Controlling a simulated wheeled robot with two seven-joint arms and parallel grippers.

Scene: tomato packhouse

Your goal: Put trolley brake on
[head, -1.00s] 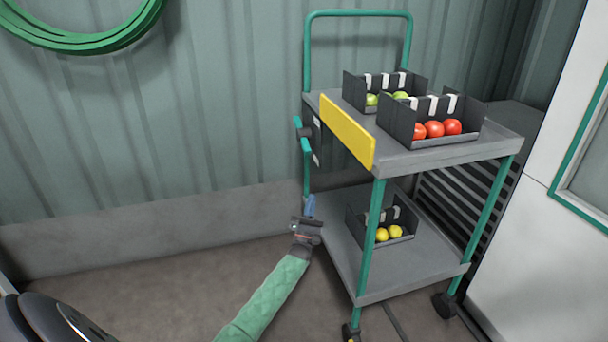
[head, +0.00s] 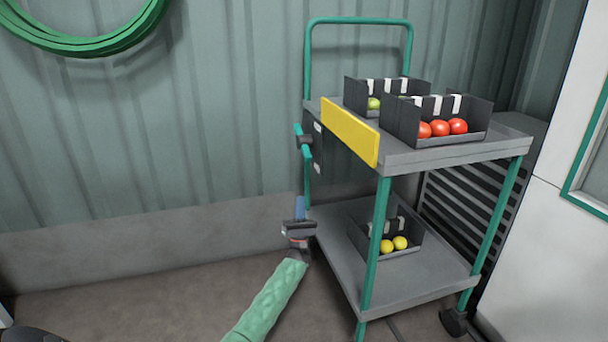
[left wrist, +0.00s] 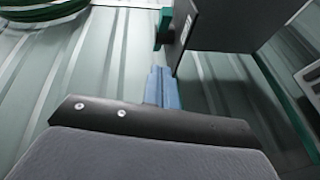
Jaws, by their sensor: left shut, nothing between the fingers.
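The trolley (head: 420,158) has a green tube frame and two grey shelves, and stands against the wall. A green lever with a dark hub (head: 304,140) is on its left end, beside a dark panel (head: 318,150); I cannot tell whether the brake is on. My left gripper (head: 299,203) points up below the lever, left of the lower shelf, with its blue fingers shut and empty. In the left wrist view the blue fingers (left wrist: 161,88) lie just below the green lever (left wrist: 164,28), apart from it in the picture. My right gripper is out of view.
Open-sided boxes of red tomatoes (head: 440,128) and green ones stand on the top shelf, and yellow ones (head: 394,244) on the lower. A yellow plate (head: 350,132) edges the top shelf. A green hose (head: 85,40) hangs on the wall.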

